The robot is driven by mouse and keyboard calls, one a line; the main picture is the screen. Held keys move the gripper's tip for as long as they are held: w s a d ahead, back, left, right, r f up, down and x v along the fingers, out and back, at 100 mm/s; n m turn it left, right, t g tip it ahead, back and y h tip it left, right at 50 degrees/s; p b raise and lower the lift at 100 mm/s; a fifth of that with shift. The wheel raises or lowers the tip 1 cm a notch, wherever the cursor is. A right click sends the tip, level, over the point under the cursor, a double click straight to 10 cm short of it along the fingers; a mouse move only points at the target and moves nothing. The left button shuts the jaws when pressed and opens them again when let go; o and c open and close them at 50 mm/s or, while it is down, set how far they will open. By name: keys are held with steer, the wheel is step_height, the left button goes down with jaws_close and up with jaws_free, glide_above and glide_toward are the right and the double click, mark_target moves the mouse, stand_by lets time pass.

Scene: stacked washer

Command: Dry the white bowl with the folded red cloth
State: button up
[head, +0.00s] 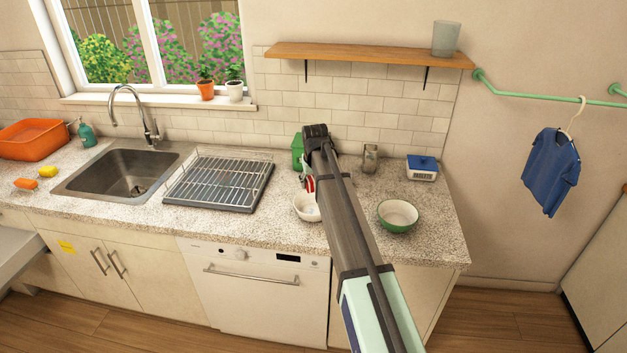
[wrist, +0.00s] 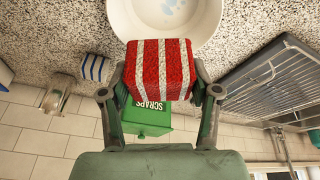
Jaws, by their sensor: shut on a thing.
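The white bowl (head: 304,210) stands on the speckled counter, partly behind my arm in the head view. In the wrist view the white bowl (wrist: 168,14) shows pale blue wet patches inside. My gripper (wrist: 165,88) is shut on the folded red cloth (wrist: 160,66), which has white stripes. The cloth overlaps the near rim of the bowl in the wrist view; I cannot tell whether it touches. In the head view a little of the red cloth (head: 310,184) shows beside my arm, just above the bowl, and my gripper is mostly hidden.
A green SCRAPS bin (wrist: 150,118) stands close behind the cloth. A dish rack (head: 219,182) is left of the bowl, a green bowl (head: 398,214) right. A blue-striped folded thing (wrist: 97,67), a glass jar (head: 370,158) and a blue-topped white box (head: 422,168) are nearby.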

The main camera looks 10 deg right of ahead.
steer(key=b, duration=0.3)
glide_above(311, 208)
steer(key=s, duration=0.2)
steer(key=shift+d+f, duration=0.15)
steer(key=shift+f, duration=1.7)
steer(key=shift+d+f, duration=0.1)
steer(key=shift+f, duration=1.7)
steer(key=shift+f+b, duration=0.65)
steer(key=shift+f, duration=0.9)
steer(key=shift+s+d+r, duration=0.15)
steer(key=shift+s+d, duration=0.15)
steer(key=shift+s, duration=0.25)
steer(key=shift+w, duration=0.25)
steer(key=shift+w+d, duration=0.15)
steer(key=shift+w, duration=0.15)
steer(key=shift+w+d, duration=0.1)
steer(key=shift+w, duration=0.15)
steer(key=shift+w+a, duration=0.2)
steer(key=shift+a, duration=0.6)
steer(key=shift+s+a, duration=0.25)
steer(key=shift+s, duration=0.5)
steer(key=shift+s+d, duration=0.2)
steer(key=shift+d, duration=0.5)
